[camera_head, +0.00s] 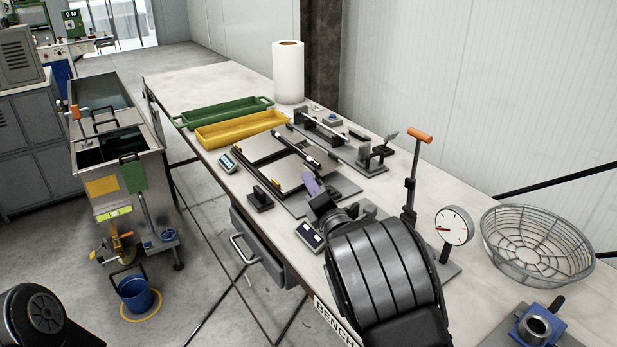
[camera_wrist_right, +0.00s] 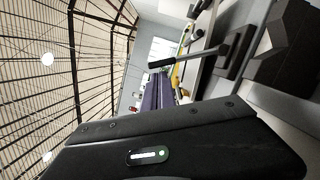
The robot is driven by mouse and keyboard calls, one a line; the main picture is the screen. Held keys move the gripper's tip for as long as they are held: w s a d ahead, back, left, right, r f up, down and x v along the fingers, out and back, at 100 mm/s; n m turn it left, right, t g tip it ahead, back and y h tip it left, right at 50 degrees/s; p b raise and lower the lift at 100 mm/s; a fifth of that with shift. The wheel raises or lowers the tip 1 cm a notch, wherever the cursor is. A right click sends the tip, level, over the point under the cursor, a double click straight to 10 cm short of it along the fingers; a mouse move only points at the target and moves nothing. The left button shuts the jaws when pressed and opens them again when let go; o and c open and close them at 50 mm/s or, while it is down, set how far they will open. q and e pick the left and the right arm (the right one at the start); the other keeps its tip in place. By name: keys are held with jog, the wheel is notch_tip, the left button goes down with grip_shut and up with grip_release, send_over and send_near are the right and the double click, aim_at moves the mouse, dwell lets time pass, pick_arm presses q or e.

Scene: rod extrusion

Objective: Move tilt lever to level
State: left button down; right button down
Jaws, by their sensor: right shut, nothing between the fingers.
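My right gripper (camera_head: 313,187), with purple fingers, is shut and empty above the middle of the bench, over a grey fixture with black rails (camera_head: 284,160). Its fingers also show in the right wrist view (camera_wrist_right: 160,92). There, a lever (camera_wrist_right: 190,58) with a black grip and grey arm runs to a dark block beside the fingers, apart from them in the picture. I cannot tell for certain whether this is the tilt lever, or its angle to level. My right forearm hides part of the bench in the head view. My left gripper is out of view.
An orange-handled upright lever (camera_head: 411,180) and a round dial gauge (camera_head: 454,226) stand right of my forearm. A wire basket (camera_head: 537,243) is farther right. Green (camera_head: 222,112) and yellow (camera_head: 240,130) trays and a paper roll (camera_head: 288,72) stand behind. The bench's far left end is clear.

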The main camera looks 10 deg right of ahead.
jog(key=shift+w+a, duration=0.1)
jog(key=shift+w, duration=0.5)
jog(key=shift+w+d+r+m, duration=0.15)
jog(key=shift+d+r+m, duration=0.25)
jog(key=shift+m, duration=0.2)
jog(key=shift+w+d+r+m, duration=0.15)
jog(key=shift+d+r+m, duration=0.25)
jog(key=shift+m, duration=0.2)
jog(key=w+d+r+m+g+b, duration=0.1)
jog(key=w+d+m+g+b, duration=0.1)
jog(key=d+m, duration=0.5)
jog(key=shift+w+d+m+g+h+b, duration=0.3)
jog(key=shift+w+d+m+h+b, duration=0.1)
jog(key=shift+w+m+b, duration=0.25)
